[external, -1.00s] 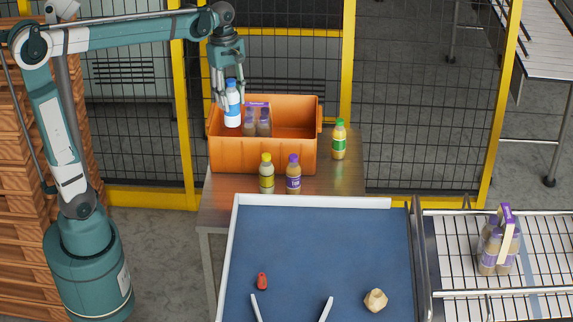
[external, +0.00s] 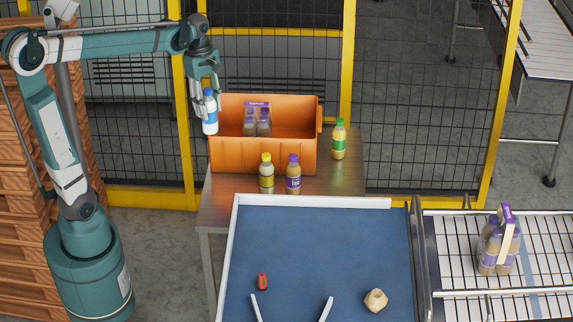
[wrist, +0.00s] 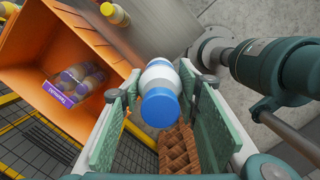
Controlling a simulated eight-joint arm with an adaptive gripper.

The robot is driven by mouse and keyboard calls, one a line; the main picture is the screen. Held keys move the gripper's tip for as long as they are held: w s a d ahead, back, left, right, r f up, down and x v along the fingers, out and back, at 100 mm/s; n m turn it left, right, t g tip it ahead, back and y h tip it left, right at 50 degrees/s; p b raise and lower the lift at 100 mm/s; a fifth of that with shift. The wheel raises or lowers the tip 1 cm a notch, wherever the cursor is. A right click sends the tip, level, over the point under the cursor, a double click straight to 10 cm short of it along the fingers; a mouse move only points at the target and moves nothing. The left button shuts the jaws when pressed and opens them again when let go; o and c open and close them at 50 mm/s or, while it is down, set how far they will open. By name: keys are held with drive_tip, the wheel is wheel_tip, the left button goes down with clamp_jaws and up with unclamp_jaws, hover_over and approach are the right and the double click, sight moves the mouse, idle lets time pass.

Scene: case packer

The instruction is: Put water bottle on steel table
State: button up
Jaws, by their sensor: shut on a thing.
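The water bottle (external: 210,113) is white with a blue cap and a blue band. My gripper (external: 207,96) is shut on it and holds it upright, in the air beside the left wall of the orange crate. In the wrist view the bottle (wrist: 160,93) sits between the two finger pads of my gripper (wrist: 158,108), its blue cap toward the camera. The bottle's base is clear of the table surface.
The orange crate (external: 262,154) holds a purple-labelled bottle pack (external: 257,120). A yellow-capped bottle (external: 266,174), a purple-capped bottle (external: 293,174) and a green-capped bottle (external: 339,140) stand on the table. A blue-surfaced conveyor (external: 320,240) lies in front; a yellow-framed mesh fence (external: 420,100) is behind.

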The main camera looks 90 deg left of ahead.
wheel_tip(320, 180, down, 16)
drive_tip(key=shift+f, duration=0.25)
drive_tip(key=shift+f, duration=0.1)
drive_tip(key=shift+f, duration=2.85)
drive_tip(key=shift+f+b, duration=0.35)
drive_tip(key=shift+f, duration=1.7)
drive_tip(key=shift+f, duration=0.15)
drive_tip(key=o, duration=1.1)
drive_tip(key=shift+c, duration=0.2)
